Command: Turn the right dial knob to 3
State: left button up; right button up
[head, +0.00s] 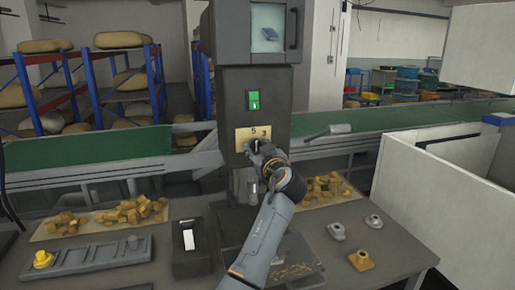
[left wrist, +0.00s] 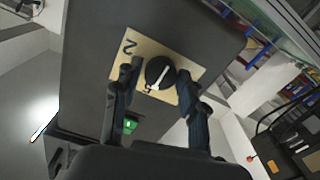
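One dial shows, a round black knob (left wrist: 160,73) with a white pointer line, on a beige number plate (head: 243,134) on the front of a dark grey column. In the head view the plate shows a 5 and a 3, and my gripper mostly hides the knob. In the left wrist view the plate (left wrist: 122,66) shows a 2; another mark near the pointer's lower end is too small to read. My left gripper (head: 258,150) is at the dial. Its fingers (left wrist: 160,76) are apart, one on each side of the knob, with small gaps visible. My right gripper is not in view.
A green switch (head: 254,100) sits above the plate. A windowed box (head: 268,33) tops the column. The table below holds trays of yellowish blocks (head: 130,211), a grey fixture (head: 100,256) and small metal parts (head: 374,221). A white partition (head: 440,190) stands at right.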

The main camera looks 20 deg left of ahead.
pick_arm(q)
jog(key=shift+a, duration=0.1)
jog(key=c, duration=0.6)
jog(key=shift+m, duration=0.3)
jog(key=m+b, duration=0.1)
jog(key=m, duration=0.2)
jog(key=shift+r+m, duration=0.2)
jog(key=shift+m, duration=2.3)
